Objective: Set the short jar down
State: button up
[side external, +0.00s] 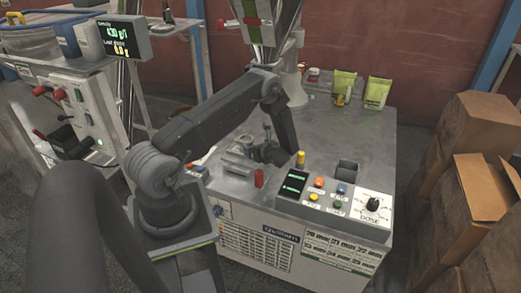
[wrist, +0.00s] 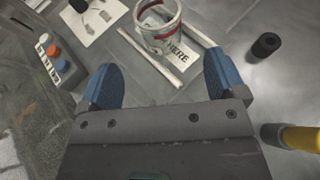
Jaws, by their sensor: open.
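The short jar (wrist: 157,28) is clear glass with red bands. In the wrist view it stands at the top centre, beyond my fingertips, by a pale marker (wrist: 177,54) that reads "HERE". In the side view my gripper (side external: 268,150) is low over the metal table; I cannot clearly make out the jar there.
Pale rails (wrist: 146,57) flank the marker. A button box (wrist: 56,60) is at left, a black cylinder (wrist: 265,45) and a yellow one (wrist: 300,137) at right. In the side view a control panel (side external: 335,200) is at the table front, with pouches (side external: 344,83) at the back.

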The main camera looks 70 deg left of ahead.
jog(key=d+r+n+h, duration=0.2)
jog(key=d+r+n, duration=0.3)
jog(key=d+r, duration=0.6)
jog(key=d+r+n+h, duration=0.3)
jog(key=d+r+n, duration=0.3)
jog(key=r, duration=0.8)
jog(key=s+d+r+n+t+h, duration=0.1)
jog(key=s+d+r+h, duration=0.1)
jog(key=d, duration=0.4)
jog(key=s+d+r+n+t+h, duration=0.2)
jog(key=s+d+r, duration=0.3)
jog(key=d+r, duration=0.1)
jog(key=shift+d+r, duration=0.3)
jog(key=shift+d, duration=0.05)
jog(key=shift+o, duration=0.4)
jog(key=s+d+r+n+t+h, duration=0.2)
jog(key=s+d+r+t+h, duration=0.2)
jog(key=s+d, duration=0.4)
jog(key=shift+d+r+n+h, duration=0.3)
jog(key=shift+d+n, duration=0.1)
jog(key=shift+d, duration=0.7)
jog(key=shift+w, duration=0.15)
